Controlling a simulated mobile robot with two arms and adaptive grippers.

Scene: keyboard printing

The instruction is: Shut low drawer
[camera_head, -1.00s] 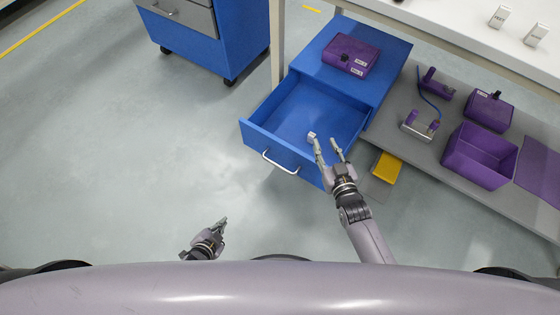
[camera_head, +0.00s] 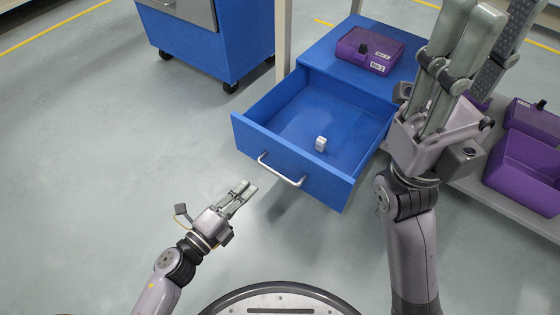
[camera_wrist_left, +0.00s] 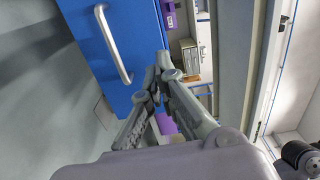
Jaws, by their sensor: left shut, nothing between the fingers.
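The blue low drawer (camera_head: 270,165) is pulled open from its blue cabinet (camera_head: 335,50), with a silver bar handle (camera_head: 282,172) on its front. A small white keycap-like piece (camera_head: 321,144) lies inside on the drawer floor. My left gripper (camera_head: 246,190) is shut and empty, in front of the drawer and left of the handle, apart from it. The left wrist view shows the drawer front (camera_wrist_left: 125,75) and handle (camera_wrist_left: 113,45) beyond the shut fingers (camera_wrist_left: 160,78). My right gripper (camera_head: 465,50) is raised at the right; its fingertips are cut off or unclear.
A purple box (camera_head: 368,50) sits on the cabinet top. A purple open bin (camera_head: 525,175) stands on the low shelf at right. Another blue wheeled cabinet (camera_head: 210,45) stands behind left. The floor (camera_head: 110,150) left of the drawer is clear.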

